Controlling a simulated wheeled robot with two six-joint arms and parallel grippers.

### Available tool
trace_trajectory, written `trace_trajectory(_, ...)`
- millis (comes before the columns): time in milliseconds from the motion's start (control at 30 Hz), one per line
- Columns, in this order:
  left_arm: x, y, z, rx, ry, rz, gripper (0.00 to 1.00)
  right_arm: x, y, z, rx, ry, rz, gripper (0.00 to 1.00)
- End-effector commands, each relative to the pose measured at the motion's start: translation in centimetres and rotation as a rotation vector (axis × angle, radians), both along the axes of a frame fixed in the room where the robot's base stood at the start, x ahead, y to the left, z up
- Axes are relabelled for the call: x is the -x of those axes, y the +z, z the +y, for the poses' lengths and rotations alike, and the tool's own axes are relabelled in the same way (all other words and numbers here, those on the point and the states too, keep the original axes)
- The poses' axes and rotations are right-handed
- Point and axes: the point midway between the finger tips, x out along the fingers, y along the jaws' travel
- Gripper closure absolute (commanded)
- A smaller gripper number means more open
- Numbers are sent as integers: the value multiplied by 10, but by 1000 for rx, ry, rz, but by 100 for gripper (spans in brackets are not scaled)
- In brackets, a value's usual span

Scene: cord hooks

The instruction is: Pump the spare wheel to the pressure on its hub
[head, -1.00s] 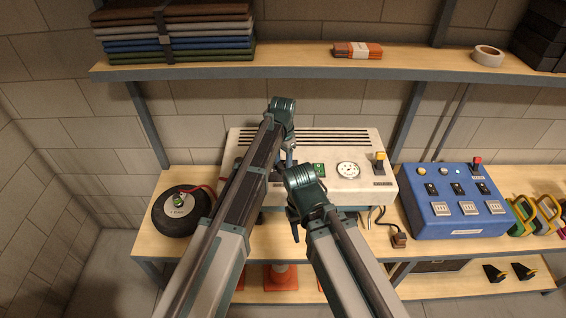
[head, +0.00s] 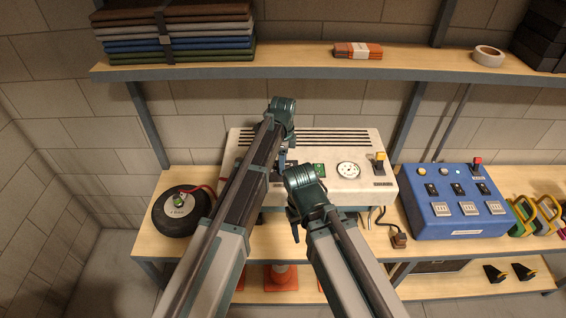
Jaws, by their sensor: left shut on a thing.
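The spare wheel (head: 170,222), a black tyre with a pale hub, lies on the bench at the left. The label on its hub is too small to read. A red hose (head: 203,188) runs from it behind my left arm. The white machine (head: 340,188) has a round gauge (head: 348,170), a green display (head: 319,170) and a yellow switch (head: 380,160). My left gripper (head: 285,168) is at the machine's front, shut on a small control there, mostly hidden by my arms. My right gripper (head: 296,232) points down before the machine; its fingers are unclear.
A blue control box (head: 455,203) with switches stands right of the machine. A brown plug (head: 399,240) on a cord lies between them. Folded cloths (head: 180,45), an orange bundle (head: 357,50) and tape (head: 488,56) are on the upper shelf. Orange cones (head: 281,277) stand below.

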Motion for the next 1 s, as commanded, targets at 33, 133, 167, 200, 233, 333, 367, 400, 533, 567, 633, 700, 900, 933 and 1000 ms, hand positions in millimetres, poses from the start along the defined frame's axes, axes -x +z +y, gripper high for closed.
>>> trace_trajectory(33,0,0,0,0,-27,1,100,0,0,0,0,0,0,50)
trace_trajectory(133,0,0,0,0,-74,1,100,0,0,0,0,0,0,50)
trace_trajectory(167,0,0,0,0,-87,1,100,0,0,0,0,0,0,50)
trace_trajectory(200,0,0,0,0,-101,1,100,0,0,0,0,0,0,50)
trace_trajectory(233,0,0,0,0,-111,1,100,0,0,0,0,0,0,50)
trace_trajectory(333,0,0,0,0,-137,1,100,0,0,0,0,0,0,50)
trace_trajectory(367,0,0,0,0,-143,1,100,0,0,0,0,0,0,50)
trace_trajectory(400,0,0,0,0,-150,1,100,0,0,0,0,0,0,50)
trace_trajectory(533,0,0,0,0,-162,1,100,0,0,0,0,0,0,50)
trace_trajectory(567,0,0,0,0,-164,1,100,0,0,0,0,0,0,50)
trace_trajectory(633,0,0,0,0,-166,1,100,0,0,0,0,0,0,50)
trace_trajectory(700,0,0,0,0,-166,1,100,0,0,0,0,0,0,50)
trace_trajectory(900,0,0,0,0,-166,1,100,0,0,0,0,0,0,50)
trace_trajectory(933,0,0,0,0,-166,1,45,0,0,0,0,0,0,50)
trace_trajectory(1000,0,0,0,0,-166,1,33,0,0,0,0,0,0,50)
